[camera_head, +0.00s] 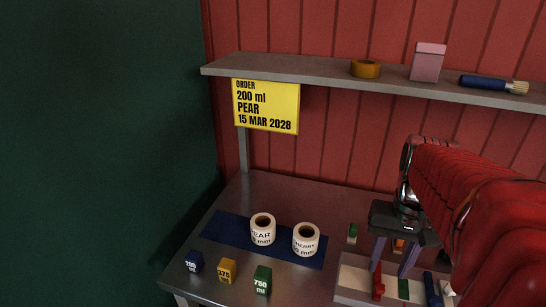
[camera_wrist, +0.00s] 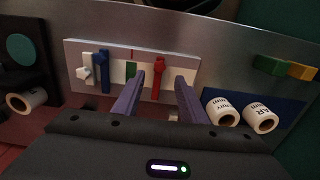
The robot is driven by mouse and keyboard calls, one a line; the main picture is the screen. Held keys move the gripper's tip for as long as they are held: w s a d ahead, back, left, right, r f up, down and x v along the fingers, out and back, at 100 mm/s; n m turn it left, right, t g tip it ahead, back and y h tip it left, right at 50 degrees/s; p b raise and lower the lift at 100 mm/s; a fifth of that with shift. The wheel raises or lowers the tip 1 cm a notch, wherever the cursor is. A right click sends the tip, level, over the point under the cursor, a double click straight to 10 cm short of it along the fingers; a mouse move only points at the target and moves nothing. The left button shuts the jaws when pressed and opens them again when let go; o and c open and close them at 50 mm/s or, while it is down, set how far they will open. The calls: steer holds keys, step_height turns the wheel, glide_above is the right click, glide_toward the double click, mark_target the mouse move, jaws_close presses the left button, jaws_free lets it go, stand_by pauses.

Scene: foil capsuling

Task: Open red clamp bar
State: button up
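The red clamp bar (camera_head: 378,282) stands out on a white panel (camera_head: 351,276) at the lower right of the head view. In the wrist view the red clamp bar (camera_wrist: 158,80) runs up the picture, with a wider knob at its far end. My gripper (camera_head: 389,272) is over the panel, fingers pointing down, open and empty. In the wrist view the fingertips of my gripper (camera_wrist: 160,83) appear on either side of the bar. I see no contact, and the exact height gap is unclear.
A blue lever (camera_wrist: 102,76), a white knob (camera_wrist: 86,73) and a green strip (camera_wrist: 130,70) share the panel. Two label rolls (camera_head: 263,228) (camera_head: 306,239) stand on a blue mat (camera_head: 225,232). Small blocks (camera_head: 228,270) line the front. A shelf (camera_head: 310,72) crosses above the bench.

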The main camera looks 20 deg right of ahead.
mark_target(380, 286)
steer(key=shift+f, duration=3.2)
steer(key=shift+c, duration=0.3)
jaws_close()
